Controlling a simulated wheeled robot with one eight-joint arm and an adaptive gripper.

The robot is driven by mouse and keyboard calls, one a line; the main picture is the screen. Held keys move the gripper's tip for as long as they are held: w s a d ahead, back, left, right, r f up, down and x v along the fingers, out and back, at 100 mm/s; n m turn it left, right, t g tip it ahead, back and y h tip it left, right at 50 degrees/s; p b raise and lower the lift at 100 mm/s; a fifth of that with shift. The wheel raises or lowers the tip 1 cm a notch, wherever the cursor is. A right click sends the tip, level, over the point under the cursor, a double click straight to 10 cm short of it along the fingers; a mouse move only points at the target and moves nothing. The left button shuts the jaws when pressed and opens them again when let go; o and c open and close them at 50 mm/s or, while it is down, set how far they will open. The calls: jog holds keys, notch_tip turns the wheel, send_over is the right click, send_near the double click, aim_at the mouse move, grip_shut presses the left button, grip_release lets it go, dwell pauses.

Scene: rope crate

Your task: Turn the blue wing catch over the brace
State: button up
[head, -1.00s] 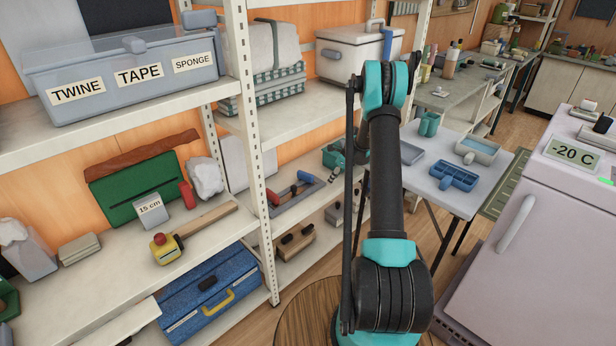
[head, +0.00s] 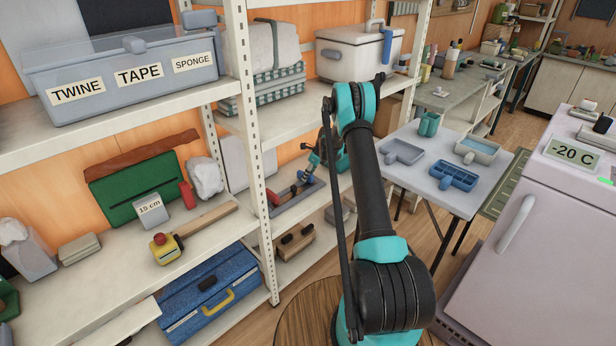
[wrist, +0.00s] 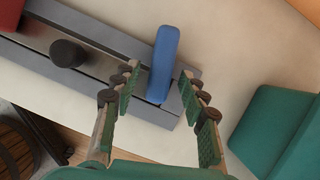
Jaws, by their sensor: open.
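The blue wing catch (wrist: 163,62) is a rounded blue bar in the wrist view. It lies crosswise over the right end of a long grey tray-like frame (wrist: 100,35), its upper end jutting past the frame's far rail. My gripper (wrist: 160,86) is open, with one finger on each side of the catch's lower part; contact cannot be told. In the head view my gripper (head: 306,170) is over the right end of the same frame (head: 283,208) on the middle shelf; the catch is hard to make out there. I cannot tell which part is the brace.
A dark round knob (wrist: 67,53) and a red part (wrist: 10,13) stand on the frame left of the catch. A green block (wrist: 278,130) lies at right in the wrist view. A shelf post (head: 256,150) stands left of my arm. The grey table (head: 420,190) is at right.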

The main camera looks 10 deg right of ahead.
jog(key=shift+w+a+f, duration=0.15)
jog(key=shift+a+f, duration=0.05)
jog(key=shift+f, duration=0.4)
grip_shut()
